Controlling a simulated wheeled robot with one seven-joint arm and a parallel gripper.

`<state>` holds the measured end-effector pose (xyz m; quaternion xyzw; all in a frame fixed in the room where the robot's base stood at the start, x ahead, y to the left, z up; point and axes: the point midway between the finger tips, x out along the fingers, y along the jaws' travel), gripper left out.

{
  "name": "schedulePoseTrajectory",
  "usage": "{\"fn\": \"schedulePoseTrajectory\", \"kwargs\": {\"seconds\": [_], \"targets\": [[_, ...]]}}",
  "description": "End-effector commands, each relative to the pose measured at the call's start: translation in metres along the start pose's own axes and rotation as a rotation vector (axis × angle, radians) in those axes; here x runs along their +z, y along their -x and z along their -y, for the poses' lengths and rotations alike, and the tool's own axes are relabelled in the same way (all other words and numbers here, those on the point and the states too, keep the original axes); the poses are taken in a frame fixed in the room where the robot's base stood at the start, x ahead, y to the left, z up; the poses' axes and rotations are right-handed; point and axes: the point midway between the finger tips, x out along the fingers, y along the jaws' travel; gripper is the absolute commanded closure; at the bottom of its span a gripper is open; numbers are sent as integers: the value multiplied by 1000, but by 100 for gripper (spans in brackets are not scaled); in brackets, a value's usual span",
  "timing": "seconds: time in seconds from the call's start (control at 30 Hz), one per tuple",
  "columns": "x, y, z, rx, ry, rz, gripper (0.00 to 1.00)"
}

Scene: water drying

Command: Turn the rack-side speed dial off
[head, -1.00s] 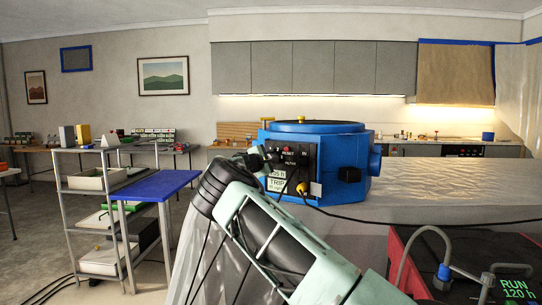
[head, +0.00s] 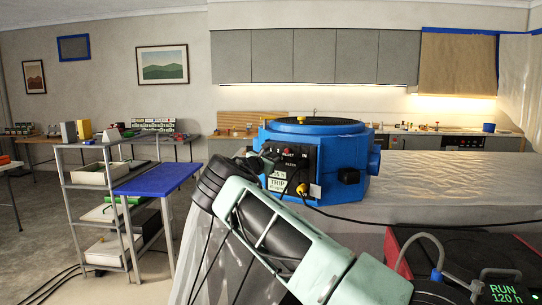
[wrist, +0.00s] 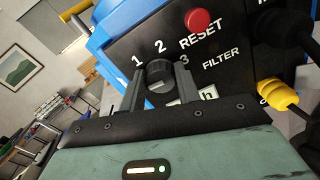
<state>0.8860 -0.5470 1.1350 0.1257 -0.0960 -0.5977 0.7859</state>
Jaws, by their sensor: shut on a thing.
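The speed dial (wrist: 159,72) is a small black knob with the marks 1, 2 and 3 around it on a black panel. In the wrist view my gripper (wrist: 159,84) has one finger on each side of it and is shut on it. I cannot tell which mark the dial points to. The panel is on the side of a blue machine (head: 345,160) on the pale counter. In the head view my gripper (head: 268,158) is at the panel's left part, and the dial is hidden there.
A red RESET button (wrist: 197,20) sits just above and right of the dial. A yellow cable plug (wrist: 277,95) sticks out at the right. A wire-framed rack (head: 100,190) and a blue-topped table (head: 158,179) stand to the left.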

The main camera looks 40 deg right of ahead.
Motion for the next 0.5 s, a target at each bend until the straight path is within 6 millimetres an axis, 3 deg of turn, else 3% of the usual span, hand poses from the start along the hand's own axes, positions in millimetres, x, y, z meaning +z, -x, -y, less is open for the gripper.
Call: {"fn": "schedulePoseTrajectory", "kwargs": {"seconds": [0.5], "targets": [[-3,1,0,0,74,-4,90]]}}
